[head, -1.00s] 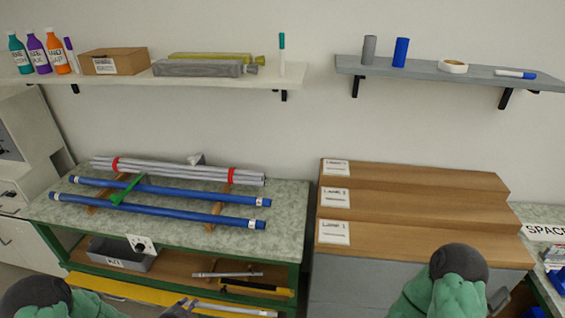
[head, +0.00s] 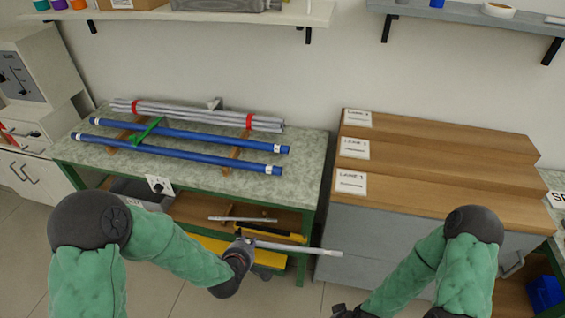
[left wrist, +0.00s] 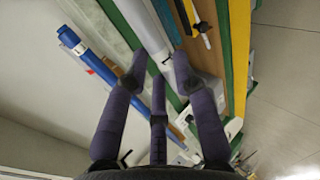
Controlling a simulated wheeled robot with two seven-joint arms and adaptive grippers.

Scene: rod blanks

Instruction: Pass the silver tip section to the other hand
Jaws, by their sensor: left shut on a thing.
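The silver tip section (head: 300,248) is a slim silver rod. It sticks out to the right from my left gripper (head: 243,247), in front of the green bench's lower part. My left gripper is shut on it near its left end. In the left wrist view the silver tip section (left wrist: 146,28) runs up from between the fingers of the left gripper (left wrist: 158,62). My right gripper (head: 346,312) shows only in part at the bottom edge of the head view, apart from the rod; its fingers are mostly cut off.
The green bench (head: 306,165) carries blue rods (head: 190,136) and a bundle of grey rods (head: 200,113) on wooden supports. Another silver rod (head: 242,219) lies on its lower shelf, near a grey bin (head: 128,188). A stepped wooden stand (head: 440,185) is at right. Floor shows between.

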